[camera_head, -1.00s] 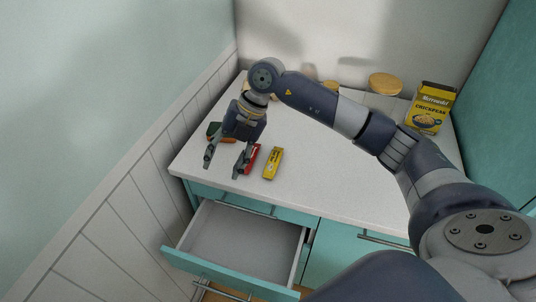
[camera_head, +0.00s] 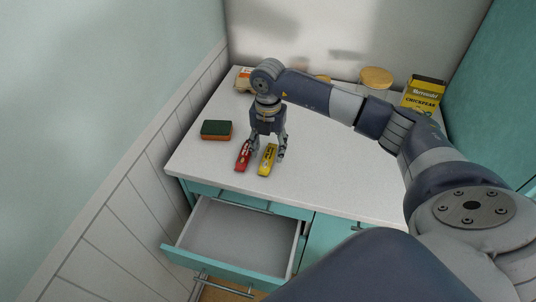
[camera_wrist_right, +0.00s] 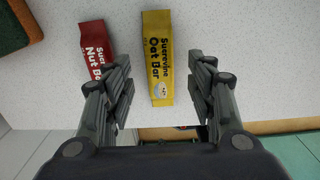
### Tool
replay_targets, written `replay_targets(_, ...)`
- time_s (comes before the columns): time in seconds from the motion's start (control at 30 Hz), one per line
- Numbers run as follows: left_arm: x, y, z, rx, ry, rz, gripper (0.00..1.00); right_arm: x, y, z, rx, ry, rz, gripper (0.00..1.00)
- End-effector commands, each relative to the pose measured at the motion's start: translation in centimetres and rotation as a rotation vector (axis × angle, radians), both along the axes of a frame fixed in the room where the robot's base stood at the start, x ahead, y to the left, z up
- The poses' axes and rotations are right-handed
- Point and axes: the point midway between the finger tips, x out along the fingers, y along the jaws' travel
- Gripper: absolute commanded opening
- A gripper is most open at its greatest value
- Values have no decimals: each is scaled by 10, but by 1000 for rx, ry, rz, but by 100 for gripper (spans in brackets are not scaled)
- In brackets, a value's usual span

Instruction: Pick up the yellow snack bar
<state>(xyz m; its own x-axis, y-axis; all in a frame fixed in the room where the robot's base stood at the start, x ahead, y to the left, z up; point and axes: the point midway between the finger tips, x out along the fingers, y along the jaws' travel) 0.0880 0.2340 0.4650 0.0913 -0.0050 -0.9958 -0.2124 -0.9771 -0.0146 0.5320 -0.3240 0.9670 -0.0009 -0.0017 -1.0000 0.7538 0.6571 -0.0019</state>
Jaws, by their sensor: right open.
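The yellow snack bar (camera_head: 267,160) lies flat on the white counter near its front edge. In the right wrist view the yellow bar (camera_wrist_right: 158,58) reads "Oat Bar" and lies between the two fingers, a little left of the middle. My right gripper (camera_head: 268,156) is open above it, with nothing held; its fingers (camera_wrist_right: 163,75) are spread to either side of the bar. A red nut bar (camera_head: 243,155) lies just left of the yellow one; in the wrist view the red bar (camera_wrist_right: 97,48) is partly covered by the left finger. My left gripper is not in view.
A green and orange sponge (camera_head: 216,130) lies left on the counter (camera_head: 330,180). A yellow chickpea box (camera_head: 423,93) and a round yellow-topped item (camera_head: 376,77) stand at the back. An open, empty drawer (camera_head: 240,232) juts out below the front edge.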

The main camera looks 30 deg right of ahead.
Motion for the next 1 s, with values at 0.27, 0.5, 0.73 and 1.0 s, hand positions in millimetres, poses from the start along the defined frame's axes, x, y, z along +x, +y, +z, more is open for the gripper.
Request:
replay_targets(0.27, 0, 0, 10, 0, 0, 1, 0, 0, 1, -24, 2, -1, 1, 51)
replay_targets(0.5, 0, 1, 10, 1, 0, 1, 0, 0, 1, -24, 1, -2, 1, 35)
replay_targets(0.73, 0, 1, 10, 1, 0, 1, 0, 0, 1, -24, 1, -2, 1, 2)
replay_targets(1.0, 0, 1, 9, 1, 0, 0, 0, 0, 1, -23, 1, -2, 1, 2)
